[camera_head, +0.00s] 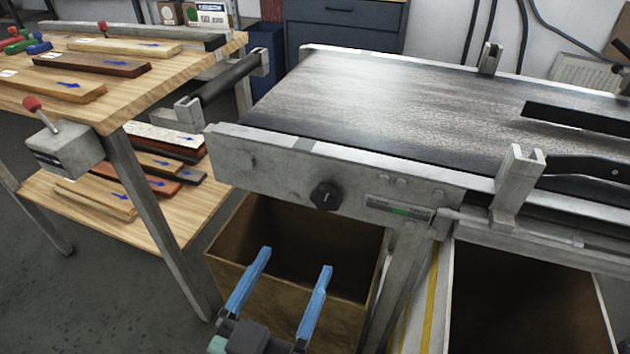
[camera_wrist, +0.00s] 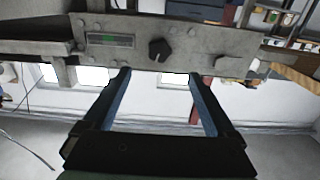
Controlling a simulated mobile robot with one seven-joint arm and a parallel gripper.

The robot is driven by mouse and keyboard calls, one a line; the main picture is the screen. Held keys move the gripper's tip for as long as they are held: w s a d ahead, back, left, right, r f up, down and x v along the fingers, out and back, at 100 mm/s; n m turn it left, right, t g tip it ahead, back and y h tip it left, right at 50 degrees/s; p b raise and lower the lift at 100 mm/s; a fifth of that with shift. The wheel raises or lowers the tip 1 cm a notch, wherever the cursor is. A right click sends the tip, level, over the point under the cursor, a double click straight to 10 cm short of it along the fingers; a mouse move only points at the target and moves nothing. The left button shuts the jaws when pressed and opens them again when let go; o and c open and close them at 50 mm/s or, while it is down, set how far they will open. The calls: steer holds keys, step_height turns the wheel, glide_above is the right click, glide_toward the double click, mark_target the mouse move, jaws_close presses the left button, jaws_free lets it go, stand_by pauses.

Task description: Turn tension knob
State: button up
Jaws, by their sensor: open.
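The tension knob (camera_head: 326,196) is a black, many-sided knob on the grey side plate of the conveyor (camera_head: 270,165). A small gauge with a green band (camera_head: 398,209) sits on the plate to its right. My gripper (camera_head: 296,268) has two blue fingers, spread apart and empty. In the head view it is below the knob and slightly left, apart from it. In the wrist view the knob (camera_wrist: 158,50) lies beyond the fingertips, roughly midway between them, and the gauge (camera_wrist: 110,40) is to its left. The picture there appears upside down.
An open wooden bin (camera_head: 235,278) stands under the knob, and another bin (camera_head: 530,305) is to the right. A wooden table with painted strips (camera_head: 100,68) and a grey box with a red-knobbed lever (camera_head: 62,148) stand left.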

mark_target(324, 204)
steer(key=x, duration=1.2)
steer(key=shift+w+d+f+p, duration=0.1)
steer(key=shift+w+d+p, duration=0.1)
steer(key=shift+w+p, duration=0.2)
steer(key=shift+c, duration=0.3)
steer(key=c, duration=1.3)
